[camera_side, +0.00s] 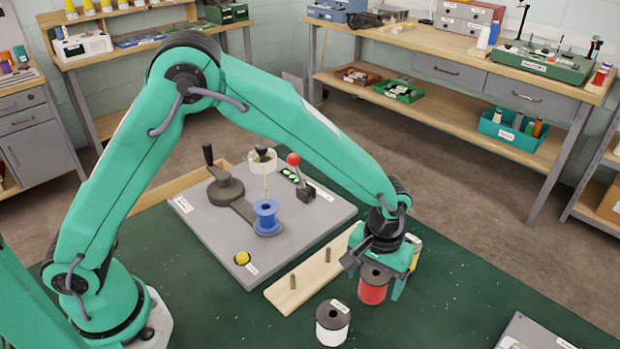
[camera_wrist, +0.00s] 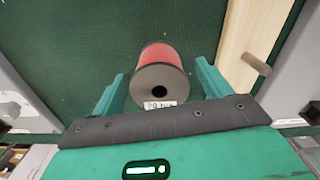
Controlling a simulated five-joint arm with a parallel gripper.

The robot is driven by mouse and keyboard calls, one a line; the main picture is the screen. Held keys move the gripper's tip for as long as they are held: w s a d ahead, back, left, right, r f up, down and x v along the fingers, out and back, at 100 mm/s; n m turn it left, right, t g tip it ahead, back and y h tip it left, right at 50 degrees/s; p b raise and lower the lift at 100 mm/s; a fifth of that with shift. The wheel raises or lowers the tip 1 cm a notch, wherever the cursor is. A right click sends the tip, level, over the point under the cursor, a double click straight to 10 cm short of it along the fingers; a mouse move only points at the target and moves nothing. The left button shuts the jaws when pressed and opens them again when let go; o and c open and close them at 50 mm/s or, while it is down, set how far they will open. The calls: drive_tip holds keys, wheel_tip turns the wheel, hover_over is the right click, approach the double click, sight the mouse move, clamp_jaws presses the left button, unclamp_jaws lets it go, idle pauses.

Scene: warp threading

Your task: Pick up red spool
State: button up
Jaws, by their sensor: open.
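The red spool (camera_side: 373,288) stands upright on the green table mat, with dark end flanges and a small white label. In the wrist view the red spool (camera_wrist: 160,72) shows from above, between the two fingers. My gripper (camera_side: 380,285) is lowered around it, one finger on each side. In the wrist view my gripper (camera_wrist: 158,90) is open, with gaps visible between the fingers and the spool. From the side view I cannot tell whether either finger touches it.
A white spool (camera_side: 332,322) stands just left of the red one. A wooden board with pegs (camera_side: 300,286) lies behind it. A grey plate (camera_side: 200,228) carries a blue spool (camera_side: 266,216), a yellow button (camera_side: 242,258) and a red-knobbed lever (camera_side: 293,160).

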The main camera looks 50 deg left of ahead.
drive_tip(key=shift+f, duration=0.45)
drive_tip(key=c, duration=1.1)
drive_tip(key=shift+r, duration=0.2)
drive_tip(key=shift+r, duration=0.55)
drive_tip(key=r, duration=0.3)
drive_tip(key=shift+s+d+r, duration=0.1)
drive_tip(key=shift+s+d, duration=0.1)
drive_tip(key=s+d+r, duration=0.1)
drive_tip(key=s+r, duration=0.1)
drive_tip(key=s, duration=0.1)
drive_tip(key=s+d+r, duration=0.2)
drive_tip(key=s, duration=0.1)
drive_tip(key=s+d+r, duration=0.2)
drive_tip(key=s, duration=0.2)
drive_tip(key=shift+r, duration=0.2)
drive_tip(key=shift+w, duration=0.15)
